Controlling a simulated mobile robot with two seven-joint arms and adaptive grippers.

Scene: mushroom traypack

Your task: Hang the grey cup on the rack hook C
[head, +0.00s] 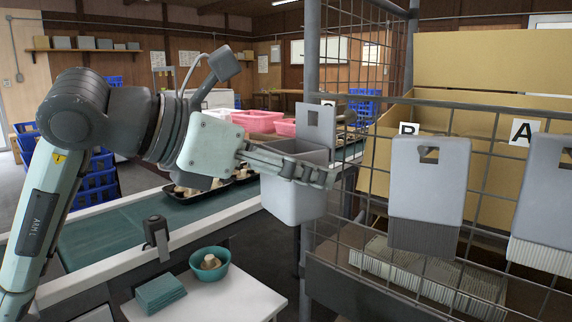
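The grey cup (292,207) is a light grey, open-topped box with a tall flat tab (316,128) that has a square hole. It is upright, in the air at the left end of the wire rack (489,210). My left gripper (318,176) reaches in from the left, with its fingers closed across the cup's upper part. The far finger is mostly hidden. A white label (328,103) is almost covered by the tab, so its letter cannot be read. No hook shows clearly there, and I cannot tell whether the tab touches the rack. My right gripper is out of view.
Grey pieces with ribbed lower ends hang under labels B (408,129) and A (524,132). A rack post (312,60) stands close beside the cup. Below are a white table (235,300) with a teal bowl (210,270) and a green conveyor (110,240).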

